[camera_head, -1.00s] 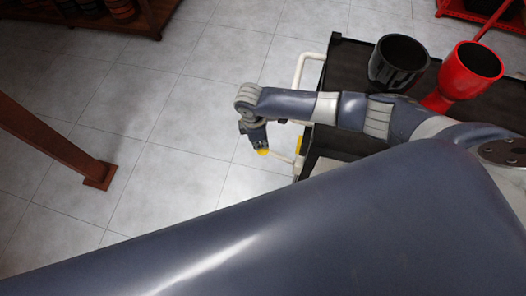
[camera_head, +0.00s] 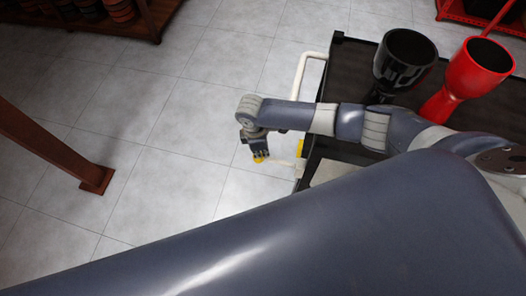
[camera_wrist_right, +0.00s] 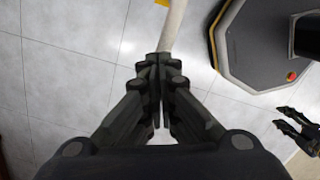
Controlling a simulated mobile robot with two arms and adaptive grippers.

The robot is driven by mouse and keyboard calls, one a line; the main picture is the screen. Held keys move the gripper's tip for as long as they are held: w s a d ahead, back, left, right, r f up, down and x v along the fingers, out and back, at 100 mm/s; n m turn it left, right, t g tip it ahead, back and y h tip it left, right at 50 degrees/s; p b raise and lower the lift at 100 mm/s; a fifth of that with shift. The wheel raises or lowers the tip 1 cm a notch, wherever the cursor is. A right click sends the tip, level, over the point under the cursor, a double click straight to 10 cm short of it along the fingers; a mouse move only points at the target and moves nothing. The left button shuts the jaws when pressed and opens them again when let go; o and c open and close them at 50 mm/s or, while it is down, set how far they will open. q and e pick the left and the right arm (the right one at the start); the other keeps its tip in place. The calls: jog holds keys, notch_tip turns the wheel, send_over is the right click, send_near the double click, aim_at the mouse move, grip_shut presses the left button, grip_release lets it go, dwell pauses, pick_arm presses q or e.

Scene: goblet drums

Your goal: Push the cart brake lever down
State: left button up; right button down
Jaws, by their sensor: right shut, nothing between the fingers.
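The black cart (camera_head: 350,75) stands at the right in the head view. A white tube handle (camera_head: 300,72) is on its left side, with a small yellow part (camera_head: 300,148) near the handle's lower end. I cannot tell for certain which part is the brake lever. My right gripper (camera_head: 259,157) points down just left of the handle's lower bar. In the right wrist view its dark fingers (camera_wrist_right: 160,60) are shut and empty, with their tips overlapping the end of a white tube (camera_wrist_right: 172,28); contact is unclear. My left gripper (camera_wrist_right: 279,115) shows at the right edge there, fingers apart.
A black goblet drum (camera_head: 405,62) and a red one (camera_head: 468,75) stand on the cart. A brown post (camera_head: 50,145) is at the left. A shelf with drums (camera_head: 90,20) is at the upper left. The tiled floor between is clear.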

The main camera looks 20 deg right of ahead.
jog(key=shift+a+f, duration=0.15)
jog(key=shift+f, duration=0.05)
dwell(0.3)
jog(key=a, duration=0.2)
jog(key=a+r+p, duration=0.1)
jog(key=shift+w, duration=0.35)
jog(key=shift+d, duration=0.1)
notch_tip(320, 180, up, 12)
jog(key=a, duration=0.1)
jog(key=shift+w, duration=0.15)
jog(key=shift+a, duration=0.15)
dwell(0.3)
